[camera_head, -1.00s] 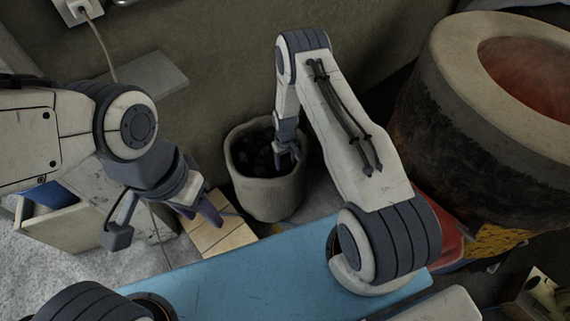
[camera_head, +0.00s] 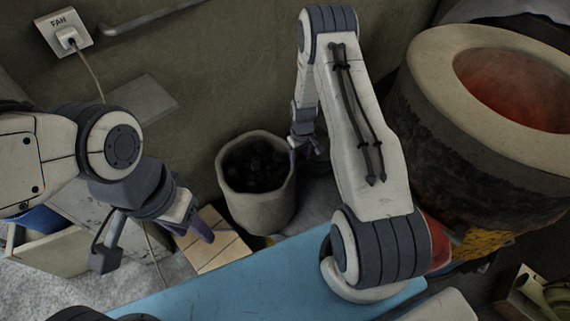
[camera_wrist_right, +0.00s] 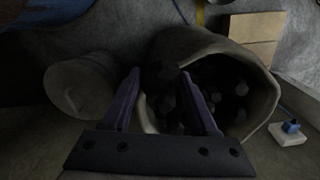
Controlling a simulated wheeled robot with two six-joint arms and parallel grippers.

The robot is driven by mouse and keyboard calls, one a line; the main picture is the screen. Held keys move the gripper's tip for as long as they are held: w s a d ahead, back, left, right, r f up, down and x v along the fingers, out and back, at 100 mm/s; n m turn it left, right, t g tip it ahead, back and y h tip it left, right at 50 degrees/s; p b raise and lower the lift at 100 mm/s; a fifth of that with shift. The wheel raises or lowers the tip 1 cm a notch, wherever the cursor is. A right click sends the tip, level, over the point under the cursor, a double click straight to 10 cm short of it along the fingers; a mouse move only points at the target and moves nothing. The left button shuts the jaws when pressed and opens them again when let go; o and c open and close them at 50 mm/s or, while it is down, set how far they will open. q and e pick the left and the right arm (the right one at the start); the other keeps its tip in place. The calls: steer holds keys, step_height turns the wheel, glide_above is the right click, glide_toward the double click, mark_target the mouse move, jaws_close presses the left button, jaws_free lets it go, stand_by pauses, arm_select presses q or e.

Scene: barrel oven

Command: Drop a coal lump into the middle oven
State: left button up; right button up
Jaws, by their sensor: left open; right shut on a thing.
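My right gripper (camera_head: 305,153) is at the right rim of the coal bucket (camera_head: 272,205). In the right wrist view its purple fingers (camera_wrist_right: 165,98) are shut on a dark coal lump (camera_wrist_right: 160,76), held above the bucket's rim. The held lump is hard to make out in the head view. More coal (camera_head: 257,170) lies in the bucket. A barrel oven (camera_head: 440,150) with a pale rim and red glowing opening stands at the right; whether it is the middle one, I cannot tell. My left gripper (camera_head: 198,232) is open and empty, left of the bucket.
A wall with a FAN plug (camera_head: 65,36) and a handrail runs behind. A blue board (camera_head: 240,285) lies in front, and a pale slatted block (camera_head: 215,245) sits left of the bucket.

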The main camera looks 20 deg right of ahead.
steer(key=shift+s+d+r, duration=0.25)
steer(key=shift+d+r, duration=0.25)
steer(key=shift+d, duration=0.3)
steer(key=shift+s+d+r, duration=0.2)
steer(key=shift+d+r, duration=0.25)
steer(key=shift+d, duration=0.3)
